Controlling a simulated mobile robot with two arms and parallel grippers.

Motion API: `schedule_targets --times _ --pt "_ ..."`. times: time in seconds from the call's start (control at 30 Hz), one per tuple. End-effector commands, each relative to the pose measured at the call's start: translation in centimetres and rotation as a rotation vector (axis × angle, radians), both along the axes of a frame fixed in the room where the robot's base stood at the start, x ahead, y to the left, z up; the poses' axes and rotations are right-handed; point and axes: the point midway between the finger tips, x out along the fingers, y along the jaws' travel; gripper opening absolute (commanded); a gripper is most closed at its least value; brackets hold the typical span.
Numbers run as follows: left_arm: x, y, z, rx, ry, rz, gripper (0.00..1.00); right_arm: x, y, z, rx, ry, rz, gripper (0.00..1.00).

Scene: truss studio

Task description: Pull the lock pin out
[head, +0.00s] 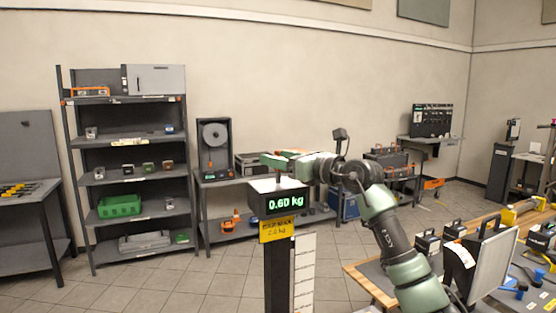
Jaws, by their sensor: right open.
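My right arm comes in from the lower right, and my right gripper (277,157) is open, just above the light top plate of a scale in the picture. The scale's dark display box (258,203) reads 0.60 kg in green and stands on a dark post with a yellow label (277,230). I cannot make out a lock pin in this view. Nothing can be seen clearly between the fingers. My left gripper is not in view.
A wooden-topped bench (368,285) with black cases and a grey panel (493,263) stands at the lower right. A grey shelf rack (131,102) with a green bin (119,206) stands at the left. Tiled floor (180,285) is clear left of the post.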

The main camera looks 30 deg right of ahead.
Motion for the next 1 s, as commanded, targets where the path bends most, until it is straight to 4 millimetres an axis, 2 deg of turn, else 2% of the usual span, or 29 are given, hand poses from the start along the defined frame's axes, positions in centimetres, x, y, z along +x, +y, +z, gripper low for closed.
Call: schedule_targets --times 0.2,0.43,0.6,1.0 --pt "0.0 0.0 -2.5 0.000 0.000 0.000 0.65 -3.3 -1.3 -0.6 -0.005 -0.002 -0.004 0.58" --pt "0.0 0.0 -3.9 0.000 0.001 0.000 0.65 -6.3 -2.2 -0.3 -0.003 -0.001 -0.001 0.58" --pt "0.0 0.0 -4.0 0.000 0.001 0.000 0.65 -6.9 -2.4 -0.1 -0.001 -0.001 -0.001 0.58" --pt "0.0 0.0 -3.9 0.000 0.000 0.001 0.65 -6.8 -2.4 0.0 -0.001 0.000 0.000 0.58"
